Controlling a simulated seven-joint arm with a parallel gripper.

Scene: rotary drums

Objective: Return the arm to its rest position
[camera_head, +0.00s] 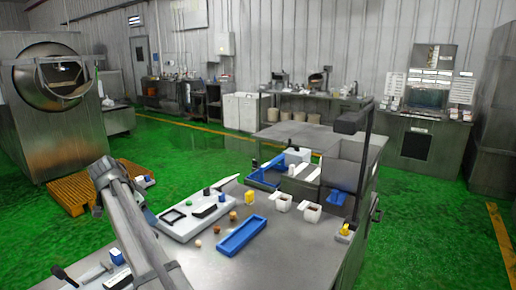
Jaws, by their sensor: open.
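My arm (140,232) rises from the bottom edge at the lower left and leans up and to the left. Its jointed upper part (106,172) stands in front of the green floor and an orange slatted platform. I cannot make out gripper fingers in this view. No object is seen held by the visible part of the arm. The steel worktable (285,262) lies to the right of the arm.
A blue tray (241,236), a white panel (186,222) and white cups (283,203) are on the table. A dark post (363,160) rises at its right. A drum machine (45,110) and the orange platform (72,192) stand left. Green floor is open beyond.

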